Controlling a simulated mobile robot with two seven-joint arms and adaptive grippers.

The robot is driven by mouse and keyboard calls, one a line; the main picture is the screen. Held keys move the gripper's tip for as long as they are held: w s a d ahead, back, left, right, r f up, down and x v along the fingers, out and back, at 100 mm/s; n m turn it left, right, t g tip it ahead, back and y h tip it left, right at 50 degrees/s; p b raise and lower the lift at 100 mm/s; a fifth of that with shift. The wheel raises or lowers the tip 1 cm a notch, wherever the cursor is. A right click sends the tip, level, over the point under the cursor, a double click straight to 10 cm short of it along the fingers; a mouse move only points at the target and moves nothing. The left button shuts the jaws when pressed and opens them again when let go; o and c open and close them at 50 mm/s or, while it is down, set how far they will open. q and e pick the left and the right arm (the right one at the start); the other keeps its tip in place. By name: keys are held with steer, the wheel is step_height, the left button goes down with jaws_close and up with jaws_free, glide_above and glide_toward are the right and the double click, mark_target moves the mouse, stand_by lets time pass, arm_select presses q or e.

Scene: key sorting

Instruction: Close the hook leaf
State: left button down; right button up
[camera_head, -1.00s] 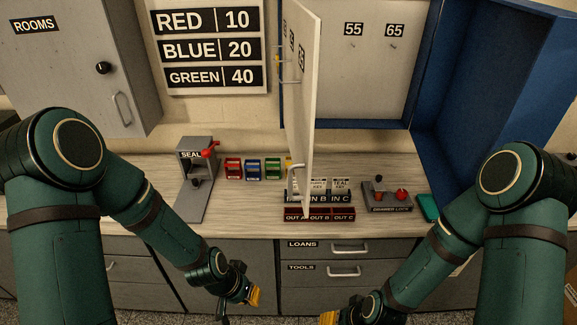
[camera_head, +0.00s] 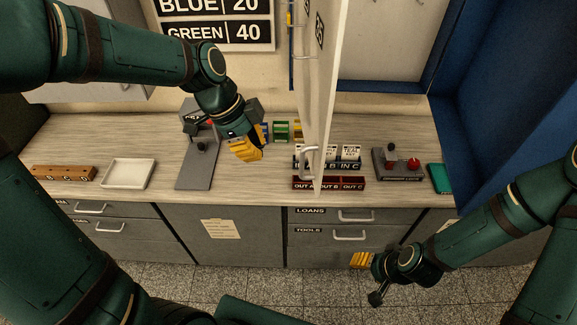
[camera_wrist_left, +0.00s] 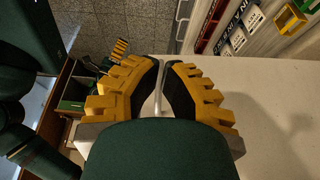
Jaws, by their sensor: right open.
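The hook leaf (camera_head: 322,90) is a pale panel standing open, almost edge-on, in front of the cabinet. Its metal handle (camera_head: 304,163) is near the lower edge. My left gripper (camera_head: 247,151) is left of the leaf, above the counter and apart from the handle.
The blue cabinet (camera_head: 480,110) stands open behind. Labelled bins (camera_head: 328,183) lie beneath the leaf. The seal press (camera_head: 198,165) is left, the drawer lock box (camera_head: 398,165) right. A white tray (camera_head: 129,173) and wooden block (camera_head: 64,173) sit at the counter's left.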

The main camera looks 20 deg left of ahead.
arm_select(q)
steer(key=w+d+f, duration=0.1)
steer(key=d+f, duration=0.5)
steer(key=shift+w+d+f, duration=0.2)
steer(key=shift+w+f, duration=0.05)
steer(key=shift+f, duration=0.05)
